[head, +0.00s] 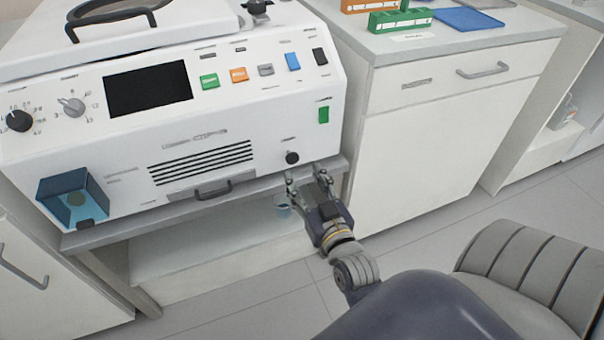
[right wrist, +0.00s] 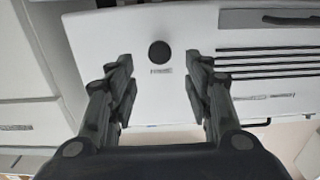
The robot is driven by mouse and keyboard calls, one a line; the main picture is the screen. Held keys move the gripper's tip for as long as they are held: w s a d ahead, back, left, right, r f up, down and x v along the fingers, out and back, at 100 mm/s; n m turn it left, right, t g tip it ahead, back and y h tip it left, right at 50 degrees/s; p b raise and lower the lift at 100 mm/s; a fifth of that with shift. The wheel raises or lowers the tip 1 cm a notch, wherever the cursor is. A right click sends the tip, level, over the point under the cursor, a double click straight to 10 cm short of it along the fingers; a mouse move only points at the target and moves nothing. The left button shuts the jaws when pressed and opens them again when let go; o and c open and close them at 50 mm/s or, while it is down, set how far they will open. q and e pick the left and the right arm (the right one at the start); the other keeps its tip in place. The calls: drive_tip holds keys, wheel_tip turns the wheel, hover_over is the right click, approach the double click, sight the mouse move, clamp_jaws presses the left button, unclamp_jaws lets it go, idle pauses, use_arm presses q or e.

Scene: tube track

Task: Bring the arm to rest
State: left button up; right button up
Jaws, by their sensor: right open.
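My right gripper (head: 309,177) is open and empty in the head view, in front of the lower right corner of the white machine (head: 225,125). In the right wrist view its two fingers (right wrist: 158,78) are spread wide apart with nothing between them. A black round knob (head: 292,157) on the machine's front sits just beyond the fingertips. The knob also shows in the right wrist view (right wrist: 159,52), near the gap between the fingers and apart from them. My left gripper is in neither view.
The machine stands on a grey bench (head: 120,232) with an open space below. To the right is a white cabinet (head: 430,150) bearing a green rack (head: 400,20), an orange rack (head: 368,5) and a blue tray (head: 467,19). The floor (head: 420,245) before the cabinet is clear.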

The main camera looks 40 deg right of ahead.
idle(0.5)
